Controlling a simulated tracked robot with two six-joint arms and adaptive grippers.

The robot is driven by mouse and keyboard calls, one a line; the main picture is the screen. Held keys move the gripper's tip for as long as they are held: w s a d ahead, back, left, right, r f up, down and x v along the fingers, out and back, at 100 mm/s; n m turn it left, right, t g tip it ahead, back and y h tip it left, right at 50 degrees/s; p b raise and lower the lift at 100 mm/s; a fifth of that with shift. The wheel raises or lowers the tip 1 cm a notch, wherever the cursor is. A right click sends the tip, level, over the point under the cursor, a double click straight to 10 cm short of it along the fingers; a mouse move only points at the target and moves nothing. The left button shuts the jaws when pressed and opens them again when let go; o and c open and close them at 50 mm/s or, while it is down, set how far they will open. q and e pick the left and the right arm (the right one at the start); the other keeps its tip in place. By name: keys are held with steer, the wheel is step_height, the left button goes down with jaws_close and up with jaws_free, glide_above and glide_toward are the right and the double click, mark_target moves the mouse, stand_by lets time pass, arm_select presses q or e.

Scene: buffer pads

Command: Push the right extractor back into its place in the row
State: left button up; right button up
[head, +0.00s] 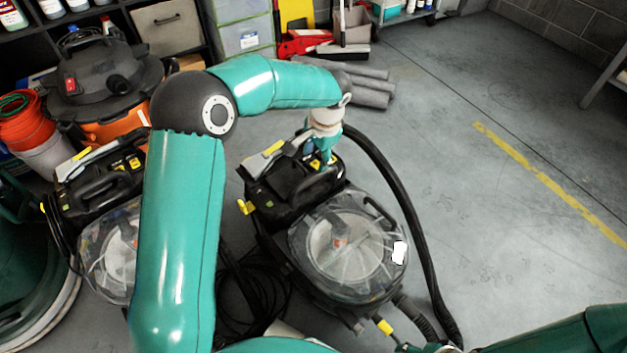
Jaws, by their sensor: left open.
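The right extractor (350,247) stands on the grey floor near the middle of the head view, with a black body and a clear domed tank. A black hose curves around its right side. My left arm reaches over from the lower left, and my left gripper (326,158) is open at the extractor's black top handle area. Whether the fingers touch the handle I cannot tell. The left extractor (118,235) stands further left, partly hidden behind my arm. My right arm shows at the lower right edge; its gripper is out of view.
An orange and black vacuum (105,85) and shelves stand at the upper left. Black cable (255,300) lies coiled between the extractors. Grey rolls (370,88) lie behind the right extractor. The floor to the right is free, with a yellow line (550,183).

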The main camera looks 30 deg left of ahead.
mark_target(311, 178)
arm_select(q)
steer(key=f+b, duration=0.1)
steer(key=f, duration=0.2)
steer(key=a+f+b, duration=0.1)
steer(key=f, duration=0.3)
steer(key=a+f+b, duration=0.1)
steer(key=f, duration=0.2)
steer(key=shift+w+f, duration=0.35)
steer(key=shift+w, duration=0.05)
steer(key=shift+d, duration=0.1)
jaws_close()
